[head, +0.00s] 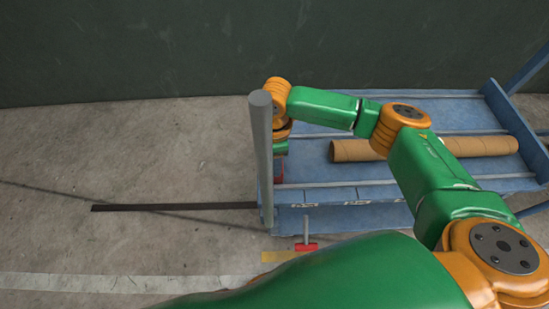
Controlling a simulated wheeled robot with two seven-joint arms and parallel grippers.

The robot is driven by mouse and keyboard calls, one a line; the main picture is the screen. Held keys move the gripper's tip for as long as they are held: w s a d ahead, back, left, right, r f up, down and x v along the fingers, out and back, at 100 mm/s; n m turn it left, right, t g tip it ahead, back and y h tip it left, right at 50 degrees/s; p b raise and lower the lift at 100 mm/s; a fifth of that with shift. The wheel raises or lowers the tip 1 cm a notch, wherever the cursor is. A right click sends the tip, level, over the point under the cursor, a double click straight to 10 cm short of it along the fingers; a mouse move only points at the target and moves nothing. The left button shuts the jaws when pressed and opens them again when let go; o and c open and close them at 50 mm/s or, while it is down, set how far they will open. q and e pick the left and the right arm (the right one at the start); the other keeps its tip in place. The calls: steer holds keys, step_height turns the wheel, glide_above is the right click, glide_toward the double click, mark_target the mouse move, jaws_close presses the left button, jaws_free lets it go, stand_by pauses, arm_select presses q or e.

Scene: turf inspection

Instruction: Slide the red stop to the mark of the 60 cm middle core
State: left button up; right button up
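A blue rack (460,108) stands at the right, with pale marks (357,203) along its front edge. A small red block (306,247) with a thin grey stem is at the rack's near side. I cannot tell which red piece is the stop. My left gripper is not in view.
A brown cardboard tube (465,147) lies on the rack behind my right arm. The grey post (262,165) stands at the rack's left end. A dark flat strip (170,207) runs left from it. A yellow piece (280,256) lies near the red block. Concrete floor at left is clear.

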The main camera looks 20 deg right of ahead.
jaws_close()
stand_by(1.2)
